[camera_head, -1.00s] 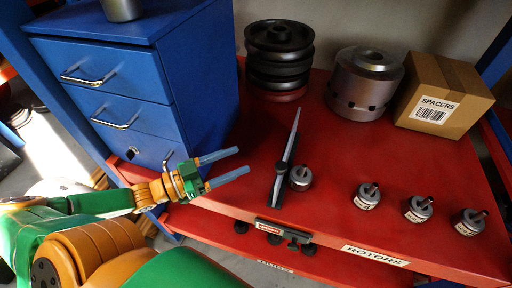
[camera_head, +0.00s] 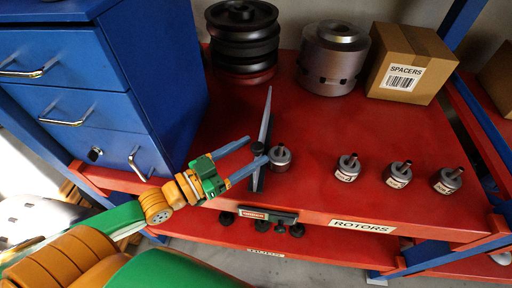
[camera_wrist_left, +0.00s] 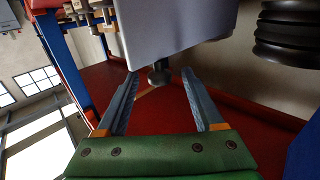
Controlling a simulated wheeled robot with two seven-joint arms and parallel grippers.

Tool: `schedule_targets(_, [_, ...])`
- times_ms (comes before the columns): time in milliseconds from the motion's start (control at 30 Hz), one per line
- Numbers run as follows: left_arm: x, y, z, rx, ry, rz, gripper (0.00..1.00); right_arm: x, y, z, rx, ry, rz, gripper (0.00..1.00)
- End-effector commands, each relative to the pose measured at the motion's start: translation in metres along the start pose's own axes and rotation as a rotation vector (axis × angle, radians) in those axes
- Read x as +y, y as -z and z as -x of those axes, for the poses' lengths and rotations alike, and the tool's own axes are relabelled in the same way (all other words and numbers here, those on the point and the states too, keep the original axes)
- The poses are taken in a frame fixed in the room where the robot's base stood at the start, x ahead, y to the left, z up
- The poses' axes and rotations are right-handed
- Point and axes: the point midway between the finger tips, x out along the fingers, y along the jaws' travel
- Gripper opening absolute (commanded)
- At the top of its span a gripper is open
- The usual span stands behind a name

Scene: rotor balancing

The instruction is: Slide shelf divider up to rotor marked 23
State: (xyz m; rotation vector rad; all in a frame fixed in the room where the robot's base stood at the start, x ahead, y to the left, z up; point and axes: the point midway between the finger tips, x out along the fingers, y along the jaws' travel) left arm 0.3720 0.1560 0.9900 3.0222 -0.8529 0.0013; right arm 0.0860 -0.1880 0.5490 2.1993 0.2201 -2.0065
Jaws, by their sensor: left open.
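The shelf divider (camera_head: 265,117), a thin upright grey plate with a dark foot and knob, stands on the red shelf. A small metal rotor (camera_head: 280,158) is close to its right side; I cannot tell if they touch. Three more rotors stand farther right: one (camera_head: 347,168), another (camera_head: 398,175) and the last (camera_head: 447,181). Their tags are too small to read, so I cannot tell which is 23. My left gripper (camera_head: 257,149) is open at the divider's near end. In the left wrist view, the divider plate (camera_wrist_left: 175,25) and dark knob (camera_wrist_left: 159,75) appear between and beyond the open fingers (camera_wrist_left: 160,82). My right gripper is out of view.
A blue drawer cabinet (camera_head: 110,80) stands left of the divider. Black stacked wheels (camera_head: 243,38), a metal cylinder (camera_head: 331,58) and a SPACERS box (camera_head: 412,62) stand at the back. The red shelf (camera_head: 330,125) is clear between the rotors and these.

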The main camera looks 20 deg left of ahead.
Motion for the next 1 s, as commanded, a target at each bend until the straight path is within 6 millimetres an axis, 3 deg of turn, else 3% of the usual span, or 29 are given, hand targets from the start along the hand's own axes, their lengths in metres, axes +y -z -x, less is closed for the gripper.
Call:
schedule_targets(200, [-0.001, 0.001, -0.021, 0.001, 0.001, -0.001, 0.69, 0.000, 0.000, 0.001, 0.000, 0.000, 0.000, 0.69])
schedule_targets(533, [0.000, 0.000, -0.026, -0.001, -0.001, 0.000, 0.69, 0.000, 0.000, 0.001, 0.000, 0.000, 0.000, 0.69])
schedule_targets(567, [0.000, 0.000, -0.026, -0.001, -0.001, 0.000, 0.67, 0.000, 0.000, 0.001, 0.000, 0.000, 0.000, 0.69])
schedule_targets(800, [0.000, 0.000, -0.025, -0.001, -0.001, 0.000, 0.02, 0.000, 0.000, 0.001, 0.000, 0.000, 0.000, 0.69])
schedule_targets(1000, [0.000, 0.000, -0.025, -0.001, -0.001, 0.000, 0.00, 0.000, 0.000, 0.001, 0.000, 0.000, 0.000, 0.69])
